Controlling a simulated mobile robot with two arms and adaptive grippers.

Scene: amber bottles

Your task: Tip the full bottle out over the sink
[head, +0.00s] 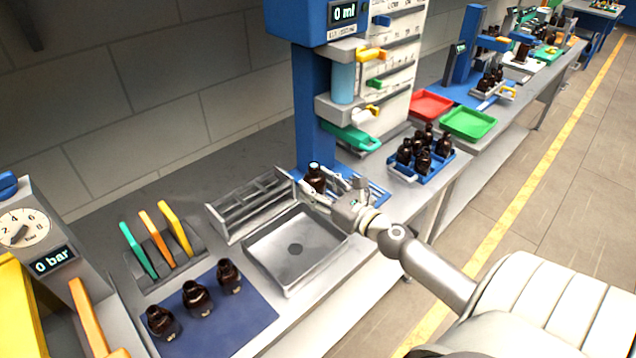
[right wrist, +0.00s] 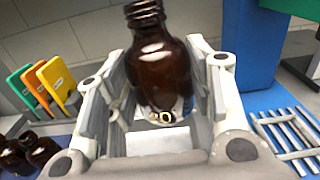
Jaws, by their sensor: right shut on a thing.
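My right gripper (head: 328,196) is shut on an amber bottle (head: 315,177) beside the sink's back right corner. The right wrist view shows the bottle (right wrist: 160,70) upright between the two fingers, with its open neck at the top. I cannot tell how full it is. The sink (head: 266,257) is a shallow grey square basin with a dark drain, to the left of and in front of the gripper. My left gripper is not in view.
Several amber bottles stand on a blue mat (head: 252,318) and in a blue crate (head: 424,178). A grey rack (head: 238,222) stands behind the sink. A blue dispenser column (head: 308,110) reading 0 ml rises behind the held bottle. Red (head: 431,103) and green trays (head: 468,122) lie further right.

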